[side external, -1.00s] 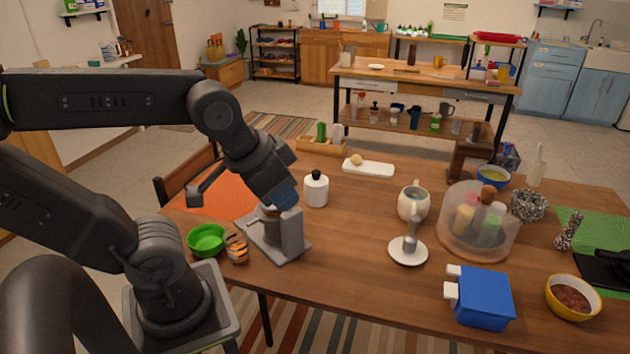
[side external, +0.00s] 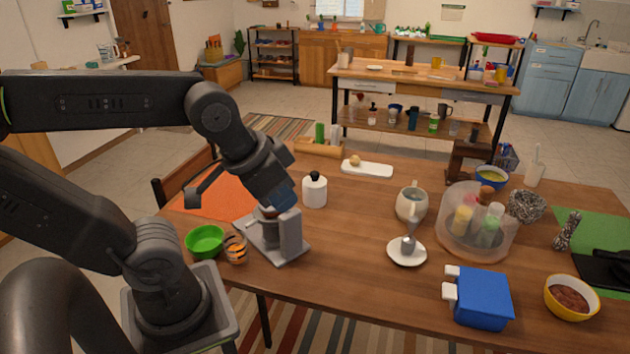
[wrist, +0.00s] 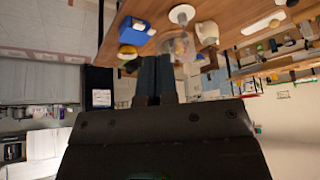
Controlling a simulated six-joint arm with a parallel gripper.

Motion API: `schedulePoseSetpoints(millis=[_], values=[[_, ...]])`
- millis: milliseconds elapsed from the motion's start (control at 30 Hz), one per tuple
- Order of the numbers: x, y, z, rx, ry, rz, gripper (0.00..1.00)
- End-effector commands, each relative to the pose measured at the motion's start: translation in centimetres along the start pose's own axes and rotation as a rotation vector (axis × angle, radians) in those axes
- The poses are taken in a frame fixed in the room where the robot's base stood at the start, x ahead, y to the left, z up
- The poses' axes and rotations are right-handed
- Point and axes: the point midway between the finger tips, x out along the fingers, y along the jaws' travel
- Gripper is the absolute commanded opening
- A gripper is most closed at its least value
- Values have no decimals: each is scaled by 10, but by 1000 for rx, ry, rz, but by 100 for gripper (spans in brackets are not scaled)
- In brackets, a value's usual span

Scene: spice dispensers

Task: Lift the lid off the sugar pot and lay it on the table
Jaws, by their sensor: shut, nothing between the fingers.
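A white pot with a black knob on top (side external: 314,190), which looks like the sugar pot, stands upright on the wooden table, lid on. My gripper (side external: 284,196) is to the left of the pot, above a grey stand, and apart from the pot as far as I can see. In the wrist view its two blue-grey fingers (wrist: 156,76) are together with nothing between them. I cannot pick out the pot for certain in the wrist view.
The grey stand (side external: 290,236) is below my gripper, near a green bowl (side external: 205,240) and a striped cup (side external: 236,249). A cream jug (side external: 411,204), a white saucer (side external: 407,254) and a blue box (side external: 482,298) are to the right. Table (side external: 350,240) between stand and saucer is bare.

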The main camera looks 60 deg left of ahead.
Motion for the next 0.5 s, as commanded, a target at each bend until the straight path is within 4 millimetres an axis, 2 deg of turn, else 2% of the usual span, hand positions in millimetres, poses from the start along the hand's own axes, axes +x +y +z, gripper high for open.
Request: schedulePoseSetpoints(millis=[67, 500], values=[[0, 0, 0, 0, 0, 0, 3], [0, 0, 0, 0, 0, 0, 45]])
